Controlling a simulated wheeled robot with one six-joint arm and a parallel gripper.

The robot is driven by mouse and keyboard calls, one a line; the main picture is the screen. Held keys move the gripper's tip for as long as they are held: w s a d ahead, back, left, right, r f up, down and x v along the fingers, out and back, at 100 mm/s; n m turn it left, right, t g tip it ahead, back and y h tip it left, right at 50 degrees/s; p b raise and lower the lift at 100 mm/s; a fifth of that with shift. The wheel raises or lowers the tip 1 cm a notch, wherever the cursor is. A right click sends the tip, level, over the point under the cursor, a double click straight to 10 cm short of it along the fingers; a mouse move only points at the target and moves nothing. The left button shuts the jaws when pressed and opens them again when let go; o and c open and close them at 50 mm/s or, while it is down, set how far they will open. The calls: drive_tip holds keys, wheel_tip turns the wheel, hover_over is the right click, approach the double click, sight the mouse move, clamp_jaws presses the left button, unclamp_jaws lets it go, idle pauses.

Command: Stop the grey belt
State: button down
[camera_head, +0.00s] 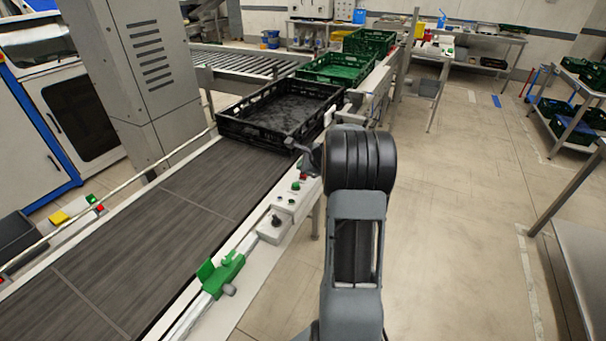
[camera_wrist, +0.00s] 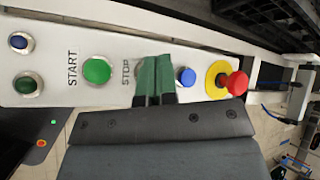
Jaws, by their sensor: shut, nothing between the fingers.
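The grey belt (camera_head: 150,235) runs diagonally along the left of the head view, with a black crate (camera_head: 250,130) at its far end. A white control panel (camera_wrist: 50,85) fills the upper wrist view. It has a green button (camera_wrist: 97,70) beside the word START, the word STOP (camera_wrist: 126,72), a blue button (camera_wrist: 186,76) and a red mushroom button (camera_wrist: 237,83) on a yellow ring. My gripper (camera_wrist: 155,60) is shut and empty, its green fingertips over the panel just right of STOP. They hide whatever button is there; contact cannot be told.
A grey-white control box (camera_head: 275,225) with a dark knob and a green clamp (camera_head: 220,270) sit along the belt's near edge. Green crates (camera_head: 335,68) stand beyond the black one. A grey cabinet (camera_head: 145,60) stands across the belt.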

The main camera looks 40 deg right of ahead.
drive_tip(key=shift+r, duration=0.15)
drive_tip(key=shift+r+p, duration=2)
drive_tip(key=shift+r, duration=0.4)
